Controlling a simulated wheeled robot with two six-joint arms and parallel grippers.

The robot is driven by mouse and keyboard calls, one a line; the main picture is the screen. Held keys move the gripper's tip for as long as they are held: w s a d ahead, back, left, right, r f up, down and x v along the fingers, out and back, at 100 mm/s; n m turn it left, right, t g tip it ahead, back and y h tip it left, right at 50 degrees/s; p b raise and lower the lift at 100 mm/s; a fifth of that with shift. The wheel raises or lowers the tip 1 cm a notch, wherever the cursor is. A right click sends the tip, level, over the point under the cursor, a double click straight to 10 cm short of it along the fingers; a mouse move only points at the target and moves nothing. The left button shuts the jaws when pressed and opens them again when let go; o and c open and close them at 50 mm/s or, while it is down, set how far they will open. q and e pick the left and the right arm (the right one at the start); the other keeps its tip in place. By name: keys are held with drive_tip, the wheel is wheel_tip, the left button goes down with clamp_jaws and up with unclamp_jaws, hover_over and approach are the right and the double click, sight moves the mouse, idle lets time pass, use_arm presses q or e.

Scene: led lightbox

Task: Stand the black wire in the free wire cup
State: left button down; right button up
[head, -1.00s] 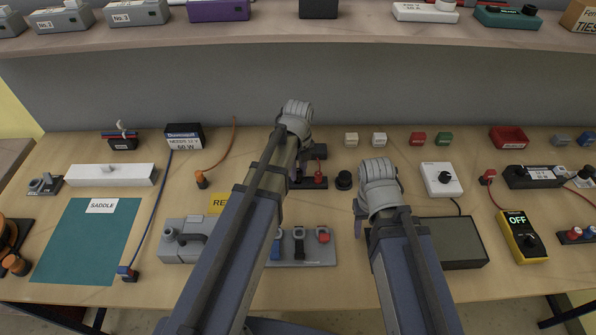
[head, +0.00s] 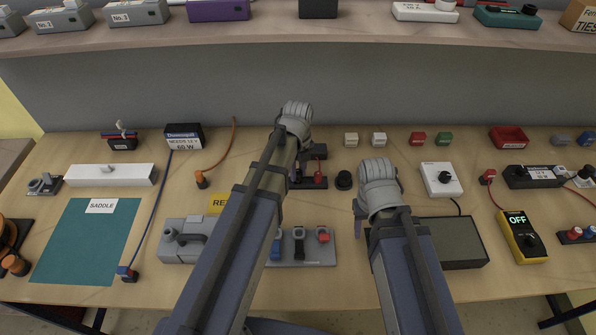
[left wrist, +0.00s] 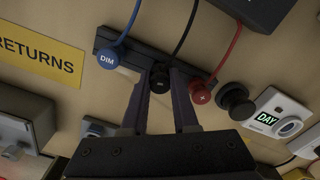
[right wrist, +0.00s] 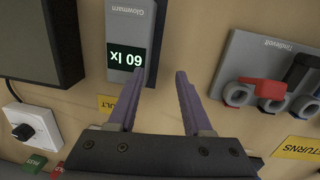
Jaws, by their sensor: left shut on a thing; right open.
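The black wire (left wrist: 186,32) comes down from the top of the left wrist view to a black plug end (left wrist: 160,80) marked with a minus. My left gripper (left wrist: 161,84) is shut on this end, one finger on each side. The end is at the middle of a dark strip (left wrist: 197,78), between a blue DIM plug (left wrist: 110,58) and a red plus plug (left wrist: 201,93). I cannot tell whether it sits in a cup there. My right gripper (right wrist: 160,76) is open and empty, above the bench beside the Glowmann meter (right wrist: 130,40).
A round black knob (left wrist: 236,101) and a DAY switch (left wrist: 279,114) lie right of the strip. A grey rack (right wrist: 285,60) with red and blue parts is near my right gripper. A teal SADDLE mat (head: 85,245) lies on the left. A shelf (head: 240,33) spans the back.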

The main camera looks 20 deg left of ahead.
use_arm(q)
drive_tip(key=shift+f, duration=0.25)
use_arm(e)
drive_tip(key=shift+f, duration=0.25)
use_arm(q)
drive_tip(key=shift+s+a+f+b, duration=0.15)
drive_tip(key=shift+s+f+b, duration=0.1)
drive_tip(key=shift+b, duration=0.35)
use_arm(e)
drive_tip(key=shift+s+a+f, duration=0.15)
drive_tip(key=shift+s+f, duration=0.15)
use_arm(q)
drive_tip(key=shift+s+f, duration=0.1)
use_arm(e)
drive_tip(key=shift+s+f, duration=0.1)
drive_tip(key=shift+s, duration=0.05)
use_arm(q)
drive_tip(key=shift+s+a, duration=0.1)
drive_tip(key=shift+s, duration=0.05)
use_arm(e)
drive_tip(key=shift+s, duration=0.1)
drive_tip(key=shift+r, duration=0.2)
use_arm(q)
drive_tip(key=shift+w+d+r+p, duration=0.2)
drive_tip(key=shift+w+r+p, duration=0.2)
drive_tip(key=shift+r+p, duration=0.15)
use_arm(e)
drive_tip(key=shift+w+d+r, duration=0.25)
drive_tip(key=shift+w+r, duration=0.05)
